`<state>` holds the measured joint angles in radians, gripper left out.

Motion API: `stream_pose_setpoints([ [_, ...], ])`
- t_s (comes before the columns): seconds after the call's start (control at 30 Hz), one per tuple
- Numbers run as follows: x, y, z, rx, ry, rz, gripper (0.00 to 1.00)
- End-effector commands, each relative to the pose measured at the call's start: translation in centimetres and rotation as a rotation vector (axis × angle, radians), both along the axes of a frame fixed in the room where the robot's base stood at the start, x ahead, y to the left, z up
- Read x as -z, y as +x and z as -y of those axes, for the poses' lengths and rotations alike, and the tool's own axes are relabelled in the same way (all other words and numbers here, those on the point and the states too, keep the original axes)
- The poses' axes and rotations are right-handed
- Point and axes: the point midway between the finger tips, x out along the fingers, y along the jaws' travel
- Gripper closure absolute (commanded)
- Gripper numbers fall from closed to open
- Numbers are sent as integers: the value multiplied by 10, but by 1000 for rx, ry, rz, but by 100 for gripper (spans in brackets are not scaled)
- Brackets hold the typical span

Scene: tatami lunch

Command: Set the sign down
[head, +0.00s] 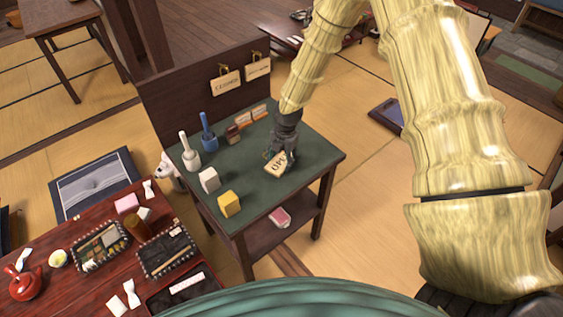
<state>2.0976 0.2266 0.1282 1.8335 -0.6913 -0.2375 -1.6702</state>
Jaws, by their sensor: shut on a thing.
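The sign (276,166) is a small cream plaque with dark lettering that looks upside down. It is at the right part of a green-topped side table (305,149). My gripper (285,158) reaches down from above and is shut on the sign's upper right edge. I cannot tell whether the sign touches the tabletop or hangs just above it. The fingertips partly cover its edge.
Two signs (226,83) hang on the dark panel behind. The table's right side is clear. A red table (75,285) with dishes stands lower left.

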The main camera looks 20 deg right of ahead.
Motion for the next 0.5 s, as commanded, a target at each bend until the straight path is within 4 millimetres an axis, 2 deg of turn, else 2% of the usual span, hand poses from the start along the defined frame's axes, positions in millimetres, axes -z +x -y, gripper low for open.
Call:
stream_pose_setpoints([
  [0.3, 26, -1, 0, 0, -1, -2, 78],
  [0.5, 28, 0, 0, 1, 0, 0, 78],
])
